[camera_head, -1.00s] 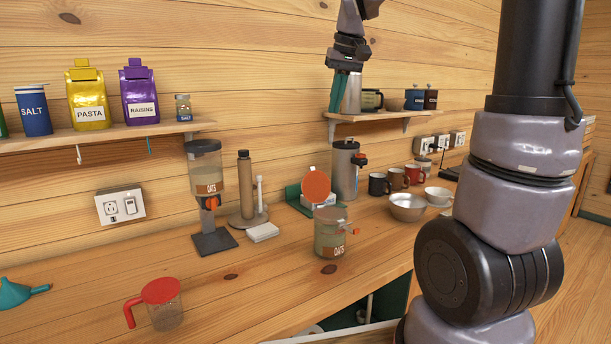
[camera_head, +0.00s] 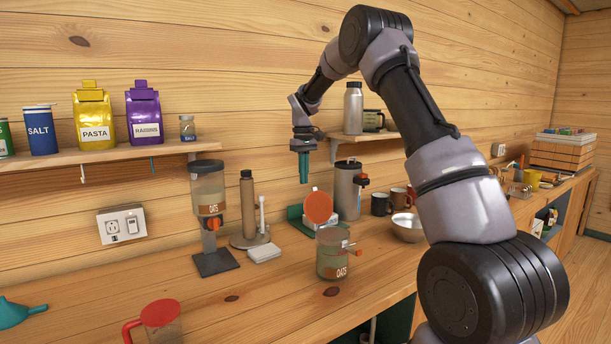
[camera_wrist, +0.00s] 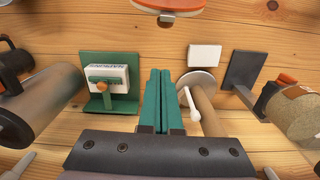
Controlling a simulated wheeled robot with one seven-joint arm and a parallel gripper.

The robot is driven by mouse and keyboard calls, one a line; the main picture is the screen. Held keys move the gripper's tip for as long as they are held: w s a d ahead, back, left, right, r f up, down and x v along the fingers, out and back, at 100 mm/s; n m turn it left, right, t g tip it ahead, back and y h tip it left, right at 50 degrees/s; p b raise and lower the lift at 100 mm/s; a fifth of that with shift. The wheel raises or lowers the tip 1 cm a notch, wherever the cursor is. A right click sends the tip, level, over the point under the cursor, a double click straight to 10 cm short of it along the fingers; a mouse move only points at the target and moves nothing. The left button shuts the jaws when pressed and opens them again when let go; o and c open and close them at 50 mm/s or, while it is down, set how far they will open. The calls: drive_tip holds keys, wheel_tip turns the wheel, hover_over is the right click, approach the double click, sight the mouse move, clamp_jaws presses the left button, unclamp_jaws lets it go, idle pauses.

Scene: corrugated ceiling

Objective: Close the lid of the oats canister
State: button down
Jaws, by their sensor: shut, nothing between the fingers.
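The oats canister (camera_head: 333,262) stands upright on the counter, a clear jar labelled OATS with an orange latch at its right side. Its round orange lid (camera_head: 318,207) stands raised, tilted up above the canister's rear rim. In the wrist view the lid (camera_wrist: 172,5) shows only partly, at the top edge. My gripper (camera_head: 304,181) has teal fingers, points down and is shut and empty. It hangs above and behind the lid, a little left of it, apart from it. The fingers also show in the wrist view (camera_wrist: 161,75).
A second OATS container (camera_head: 208,190) on a dispenser stand is to the left. A paper-towel holder (camera_head: 247,205), a green holder (camera_wrist: 92,97) with a white box and a steel canister (camera_head: 347,190) stand behind. A metal bowl (camera_head: 408,228) is right. The front counter is mostly clear.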

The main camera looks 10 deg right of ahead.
sight(316, 207)
drive_tip(key=s+d+f, duration=0.1)
drive_tip(key=s+f, duration=0.2)
drive_tip(key=f, duration=0.2)
drive_tip(key=shift+s+d+f, duration=0.2)
drive_tip(key=shift+s+f, duration=0.05)
drive_tip(key=shift+s, duration=0.1)
idle(0.3)
drive_tip(key=shift+s+d+r+t, duration=0.1)
drive_tip(key=shift+s+r+t, duration=0.15)
drive_tip(key=shift+t, duration=0.05)
